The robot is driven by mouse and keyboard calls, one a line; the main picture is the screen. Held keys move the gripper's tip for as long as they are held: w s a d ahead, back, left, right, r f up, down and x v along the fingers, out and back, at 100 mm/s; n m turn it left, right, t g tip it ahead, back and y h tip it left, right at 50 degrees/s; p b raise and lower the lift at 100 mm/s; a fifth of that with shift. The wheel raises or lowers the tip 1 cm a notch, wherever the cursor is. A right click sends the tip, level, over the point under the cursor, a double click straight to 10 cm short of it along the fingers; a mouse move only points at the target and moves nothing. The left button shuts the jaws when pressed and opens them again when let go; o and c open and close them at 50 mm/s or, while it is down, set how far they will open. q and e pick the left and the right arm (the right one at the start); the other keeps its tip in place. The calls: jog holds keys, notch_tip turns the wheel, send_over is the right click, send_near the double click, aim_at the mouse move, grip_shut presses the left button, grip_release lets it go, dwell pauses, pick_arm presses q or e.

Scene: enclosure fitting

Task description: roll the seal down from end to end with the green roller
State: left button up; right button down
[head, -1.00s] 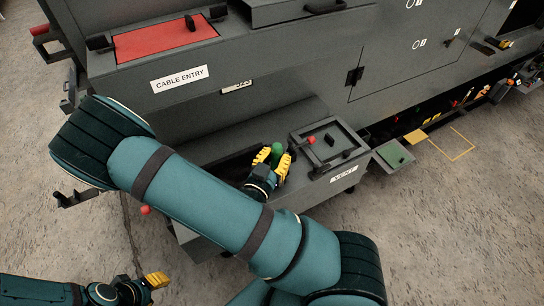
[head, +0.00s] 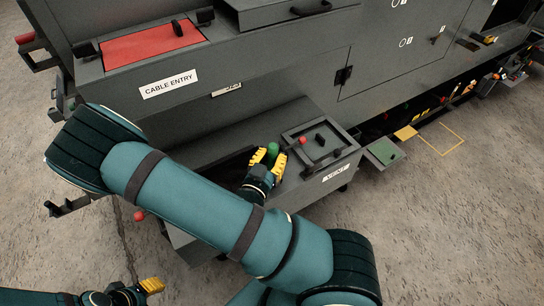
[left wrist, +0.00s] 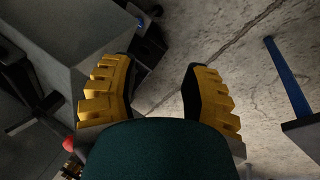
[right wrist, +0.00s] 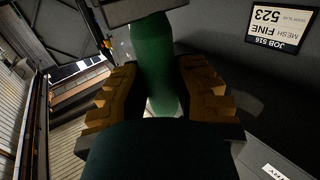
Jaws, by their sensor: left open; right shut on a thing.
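The green roller (head: 272,150) stands between the yellow fingers of my right gripper (head: 267,160), which is shut on it above the low grey shelf, left of the vent frame. In the right wrist view the roller (right wrist: 155,60) runs upright between the fingers; its upper end meets a dark block. My left gripper (head: 152,285) is open and empty at the lower left, away from the cabinet; its parted fingers show in the left wrist view (left wrist: 160,95). I cannot make out the seal; my right arm covers part of the shelf.
The grey vent frame (head: 338,165) with a red knob (head: 303,140) sits at the shelf's right end. A red cable-entry panel (head: 150,45) is above left. A green-topped flap (head: 384,152) juts out at right. The concrete floor (head: 450,230) at lower right is clear.

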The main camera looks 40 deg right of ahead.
aim_at(272, 147)
jog(key=shift+f, duration=0.15)
jog(key=shift+r+p, duration=0.35)
notch_tip(272, 147, up, 2)
jog(key=shift+p, duration=0.95)
notch_tip(272, 147, up, 5)
jog(key=p, duration=0.4)
jog(key=shift+f, duration=0.15)
pick_arm(q)
notch_tip(272, 147, up, 8)
jog(key=w, duration=0.1)
jog(key=shift+w+a+f, duration=0.2)
jog(key=shift+w+f, duration=0.05)
jog(key=shift+a, duration=0.15)
pick_arm(e)
jog(key=shift+f, duration=0.15)
